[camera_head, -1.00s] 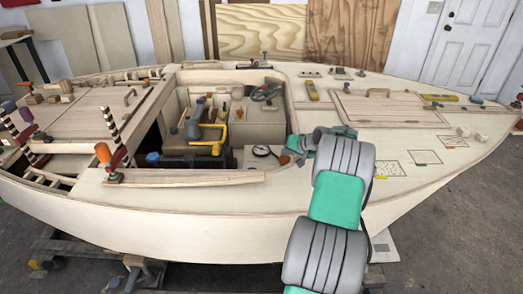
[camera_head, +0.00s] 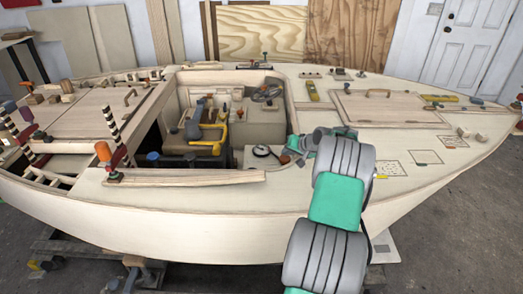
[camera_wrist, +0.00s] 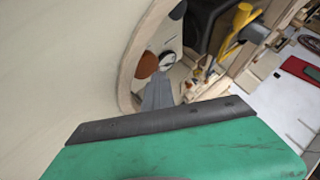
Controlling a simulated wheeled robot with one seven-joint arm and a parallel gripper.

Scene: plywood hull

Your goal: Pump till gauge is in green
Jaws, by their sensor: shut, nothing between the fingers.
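The round gauge (camera_head: 261,150) sits on the small pale ledge at the near right corner of the cockpit opening. In the wrist view its white dial (camera_wrist: 167,60) shows beyond my fingers, too small to read the needle or any green zone. A round orange-brown part (camera_wrist: 147,65) lies beside the gauge; I cannot tell whether it belongs to the pump. My gripper (camera_wrist: 158,92) is shut and empty, its narrow grey fingers pointing toward the gauge and the brown part. I cannot tell whether they touch anything. No pump is clearly identifiable.
A yellow handle (camera_head: 222,137) stands on dark machinery in the cockpit, left of the gauge; it also shows in the wrist view (camera_wrist: 238,27). The pale wooden rim of the opening curves close beside my fingers. A hatch (camera_head: 385,108) lies on the right deck.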

